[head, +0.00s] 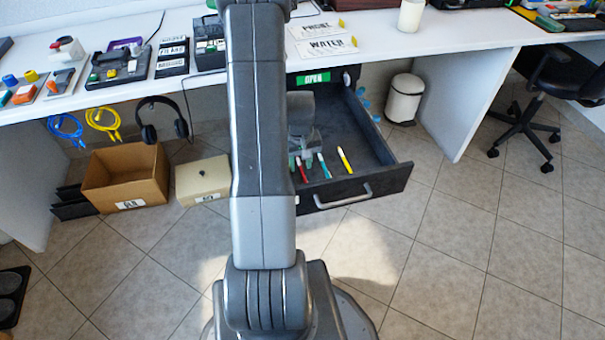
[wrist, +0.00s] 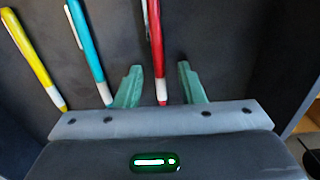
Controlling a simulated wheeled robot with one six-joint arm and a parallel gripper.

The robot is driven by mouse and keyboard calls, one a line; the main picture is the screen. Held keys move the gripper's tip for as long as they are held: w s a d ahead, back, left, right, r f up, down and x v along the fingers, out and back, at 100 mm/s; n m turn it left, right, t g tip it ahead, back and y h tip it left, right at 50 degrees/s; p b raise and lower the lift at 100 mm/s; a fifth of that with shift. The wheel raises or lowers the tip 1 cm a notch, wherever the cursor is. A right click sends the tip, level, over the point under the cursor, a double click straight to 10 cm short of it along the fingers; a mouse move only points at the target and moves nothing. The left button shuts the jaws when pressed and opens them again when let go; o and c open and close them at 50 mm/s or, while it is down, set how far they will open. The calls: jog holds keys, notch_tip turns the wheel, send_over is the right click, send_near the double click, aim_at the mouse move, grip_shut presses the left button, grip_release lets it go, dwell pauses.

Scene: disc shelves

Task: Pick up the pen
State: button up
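An open dark drawer (head: 385,183) under the desk holds a red pen (head: 302,172), a teal pen (head: 324,166) and a yellow pen (head: 345,160). In the wrist view the red pen (wrist: 155,50) lies between the two green fingers of my gripper (wrist: 160,68), which are apart with gaps on both sides. The teal pen (wrist: 88,48) and yellow pen (wrist: 33,58) lie to the left, outside the fingers. My gripper (head: 302,160) is in the drawer in the head view, partly hidden by my arm. How high the fingers are above the drawer floor is hard to tell.
The drawer walls surround my gripper, and the desk top (head: 390,45) is above and behind. A cardboard box (head: 125,178) and a beige box (head: 203,180) stand on the floor at left. A white bin (head: 405,98) stands at right.

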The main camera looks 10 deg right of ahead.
grip_shut()
jog(key=shift+r, duration=0.15)
